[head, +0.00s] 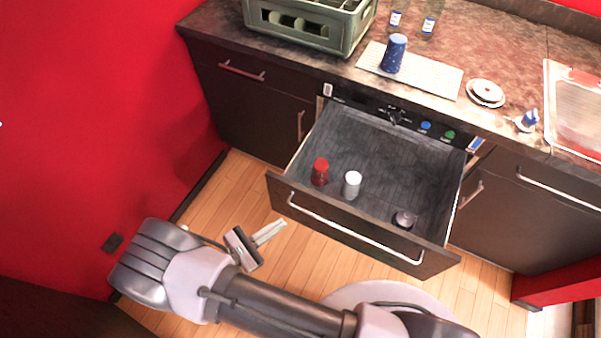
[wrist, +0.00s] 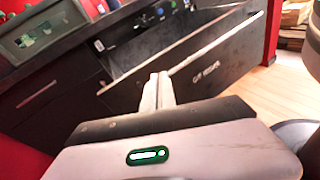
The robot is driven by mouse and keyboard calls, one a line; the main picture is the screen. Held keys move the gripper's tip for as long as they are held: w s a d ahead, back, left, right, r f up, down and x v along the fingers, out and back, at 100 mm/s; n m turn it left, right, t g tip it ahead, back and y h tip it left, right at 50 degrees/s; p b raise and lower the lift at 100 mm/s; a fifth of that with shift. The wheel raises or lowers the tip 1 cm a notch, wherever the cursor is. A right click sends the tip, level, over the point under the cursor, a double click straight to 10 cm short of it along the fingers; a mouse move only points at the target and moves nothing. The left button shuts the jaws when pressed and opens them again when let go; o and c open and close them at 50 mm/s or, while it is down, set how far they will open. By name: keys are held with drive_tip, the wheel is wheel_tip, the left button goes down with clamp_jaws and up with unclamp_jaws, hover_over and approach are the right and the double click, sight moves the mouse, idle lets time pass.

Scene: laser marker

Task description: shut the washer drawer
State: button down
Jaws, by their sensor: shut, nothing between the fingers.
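The washer drawer (head: 350,222) is pulled far out below the counter, with a long silver handle across its dark front. Inside stand a red cup (head: 320,172) and a white cup (head: 352,184) toward the left, and a small dark item (head: 404,219) lies near the front right. My gripper (head: 283,224) is shut and empty, in front of the drawer's left part. In the wrist view my shut fingers (wrist: 158,82) point at the drawer front (wrist: 205,75), near its handle. Whether they touch it I cannot tell.
On the counter (head: 493,42) are a green crate (head: 340,35), a blue cup (head: 394,53) on a white mat (head: 440,78), bottles, small plates (head: 485,92) and a sink (head: 575,100). Closed cabinets flank the drawer. A red wall (head: 90,100) stands left; wooden floor (head: 237,185) shows before the drawer.

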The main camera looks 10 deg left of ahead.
sight(301, 200)
drive_tip(key=s+f+n+t+y, duration=0.4)
drive_tip(key=f+n+t+y, duration=0.15)
drive_tip(key=f, duration=0.25)
drive_tip(key=shift+n+g+h, duration=0.25)
drive_tip(key=shift+n+h, duration=0.2)
drive_tip(key=shift+n, duration=0.1)
drive_tip(key=x, duration=0.4)
drive_tip(key=b+x, duration=0.1)
drive_tip(key=x, duration=0.4)
drive_tip(key=b+x, duration=0.1)
drive_tip(key=x, duration=0.3)
drive_tip(key=shift+w+a+f, duration=0.1)
drive_tip(key=shift+w+a, duration=0.15)
drive_tip(key=shift+w, duration=0.45)
drive_tip(key=shift+d, duration=0.1)
